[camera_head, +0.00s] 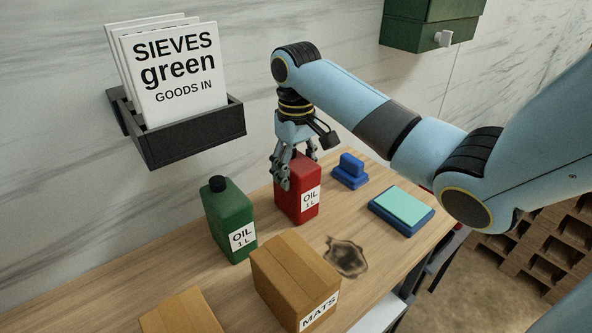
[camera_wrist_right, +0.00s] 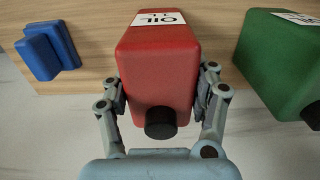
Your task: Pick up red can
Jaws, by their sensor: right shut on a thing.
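The red can (camera_head: 301,190) is labelled "OIL 1 L" and stands upright on the wooden table behind the dark stain. My right gripper (camera_head: 288,178) comes down on it from above, its fingers on either side of the upper body. In the right wrist view the red can (camera_wrist_right: 158,62) fills the middle, with its black cap (camera_wrist_right: 160,123) near the palm. There the right gripper (camera_wrist_right: 163,92) is shut on it, one finger against each side. I cannot clearly tell whether the can's base touches the table. My left gripper is not in view.
A green oil can (camera_head: 230,220) stands close left of the red can, and a cardboard box (camera_head: 291,262) is in front. A blue block (camera_head: 350,172) and a blue tray with a mint pad (camera_head: 402,210) lie right. A black wall holder (camera_head: 195,135) hangs above left.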

